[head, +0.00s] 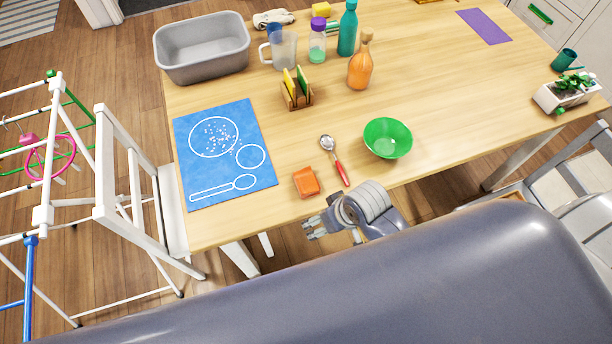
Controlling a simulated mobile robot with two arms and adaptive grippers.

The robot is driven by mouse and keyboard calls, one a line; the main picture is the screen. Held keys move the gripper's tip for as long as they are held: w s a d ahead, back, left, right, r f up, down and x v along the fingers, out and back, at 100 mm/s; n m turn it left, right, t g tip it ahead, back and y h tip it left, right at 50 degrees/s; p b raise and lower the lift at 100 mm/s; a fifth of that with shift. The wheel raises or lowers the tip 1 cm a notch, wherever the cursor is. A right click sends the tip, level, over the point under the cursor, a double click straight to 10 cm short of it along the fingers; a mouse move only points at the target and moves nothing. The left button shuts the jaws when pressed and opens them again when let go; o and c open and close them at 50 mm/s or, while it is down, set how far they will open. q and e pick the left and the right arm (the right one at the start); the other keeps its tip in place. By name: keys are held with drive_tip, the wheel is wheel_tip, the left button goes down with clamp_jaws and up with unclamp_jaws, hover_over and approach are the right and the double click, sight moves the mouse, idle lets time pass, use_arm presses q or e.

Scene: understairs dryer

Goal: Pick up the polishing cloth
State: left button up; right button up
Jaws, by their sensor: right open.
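A small orange folded piece (306,181), which looks like the polishing cloth, lies flat near the front edge of the wooden table. A flat purple cloth-like sheet (484,26) lies at the far right of the table. My right gripper (312,229) is at the table's front edge, just below the orange piece in the picture and apart from it. Its fingers point left, open and empty. My left gripper is not in view.
A red-handled spoon (335,160) and green bowl (387,138) lie right of the orange piece. A blue mat (225,152) is left. A grey tub (202,48), an orange bottle (361,65) and a napkin holder (297,95) stand behind. The table's right middle is clear.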

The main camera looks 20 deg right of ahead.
wheel_tip(320, 180, up, 6)
drive_tip(key=w+a+r, duration=0.1)
drive_tip(key=w+a, duration=0.1)
drive_tip(key=a, duration=0.1)
wheel_tip(320, 180, up, 5)
drive_tip(key=m+g+h+p, duration=0.1)
drive_tip(key=m+g+h, duration=0.1)
drive_tip(key=g, duration=0.1)
hover_over(307, 179)
drive_tip(key=f, duration=0.4)
drive_tip(key=shift+a+f, duration=0.15)
drive_tip(key=shift+a, duration=0.05)
drive_tip(key=shift+d+f+p, duration=0.2)
drive_tip(key=shift+f+p, duration=0.5)
drive_tip(key=shift+f, duration=2.05)
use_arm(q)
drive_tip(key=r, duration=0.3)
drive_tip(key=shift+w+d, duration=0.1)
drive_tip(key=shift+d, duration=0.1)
use_arm(e)
drive_tip(key=shift+c, duration=0.6)
drive_tip(key=c, duration=1)
